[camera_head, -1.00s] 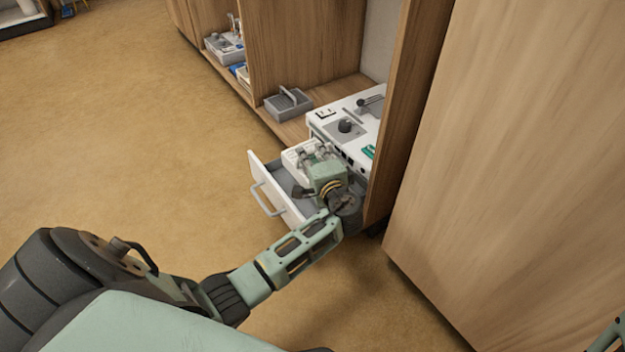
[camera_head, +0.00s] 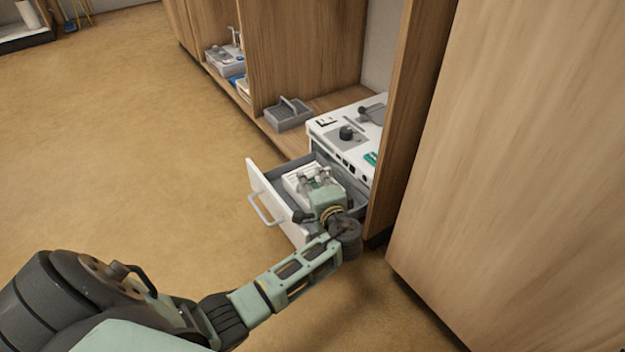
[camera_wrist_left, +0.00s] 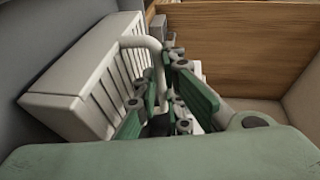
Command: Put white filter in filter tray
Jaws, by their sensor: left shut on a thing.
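The white filter (camera_head: 296,180) is a ribbed block with a loop handle. My left gripper (camera_head: 310,177) is shut on it and holds it within the opening of the pulled-out grey drawer, the filter tray (camera_head: 282,170), which has a white front. In the left wrist view the ribbed filter (camera_wrist_left: 75,95) stands at the left, and the left gripper's green fingers (camera_wrist_left: 172,95) are at its pale handle. The fingers hide part of the filter. I cannot tell whether its underside touches the tray floor. My right gripper is not in view.
A white machine (camera_head: 334,140) with a black knob stands behind the drawer. Tall wooden panels (camera_head: 520,150) close in on the right. The floor at the left is clear.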

